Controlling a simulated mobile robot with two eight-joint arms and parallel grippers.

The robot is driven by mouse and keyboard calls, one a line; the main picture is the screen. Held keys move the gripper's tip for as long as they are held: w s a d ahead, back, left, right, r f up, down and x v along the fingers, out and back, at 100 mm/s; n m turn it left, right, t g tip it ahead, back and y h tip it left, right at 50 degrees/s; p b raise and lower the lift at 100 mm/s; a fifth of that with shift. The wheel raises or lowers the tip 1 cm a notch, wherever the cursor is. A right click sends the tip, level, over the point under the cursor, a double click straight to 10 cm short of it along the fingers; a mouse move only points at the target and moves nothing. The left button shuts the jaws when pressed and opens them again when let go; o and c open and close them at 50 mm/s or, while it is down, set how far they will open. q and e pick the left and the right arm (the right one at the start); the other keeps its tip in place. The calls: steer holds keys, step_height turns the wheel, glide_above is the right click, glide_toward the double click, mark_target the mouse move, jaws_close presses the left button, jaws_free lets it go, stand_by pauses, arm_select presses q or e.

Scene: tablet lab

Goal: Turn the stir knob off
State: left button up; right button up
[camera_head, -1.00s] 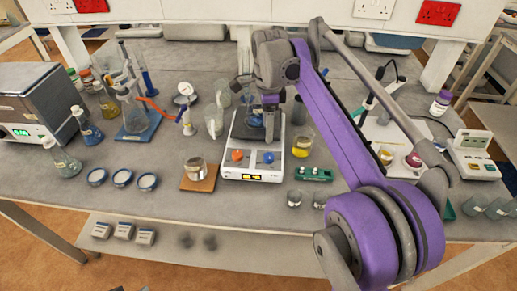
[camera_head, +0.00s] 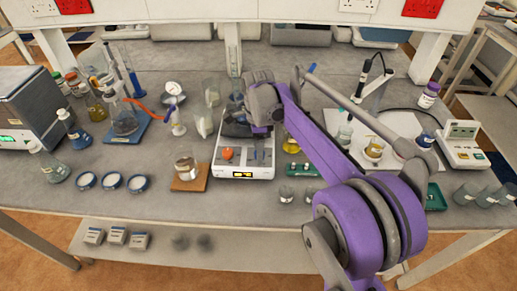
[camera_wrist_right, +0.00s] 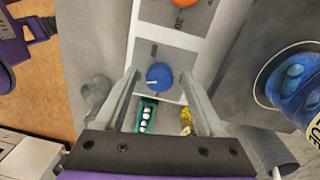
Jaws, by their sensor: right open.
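The white hotplate stirrer (camera_head: 225,174) stands mid-bench, with an orange knob (camera_head: 227,153) on the left of its front panel. The orange knob is at the top of the wrist view (camera_wrist_right: 176,11). Knob labels are too small to read. My right gripper (camera_wrist_right: 160,75) is open, its two fingers apart on either side of the blue knob in the picture; whether they touch it I cannot tell. My left gripper is out of view.
A blue-liquid vessel (camera_wrist_right: 297,85) is close to the gripper's right in the wrist view. A green vial rack (camera_head: 302,166) and yellow-liquid beaker (camera_head: 291,146) stand right of the stirrer. A beaker on a wooden mat (camera_head: 187,184) stands left.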

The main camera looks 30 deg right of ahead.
jaws_close()
steer(key=shift+n, duration=0.3)
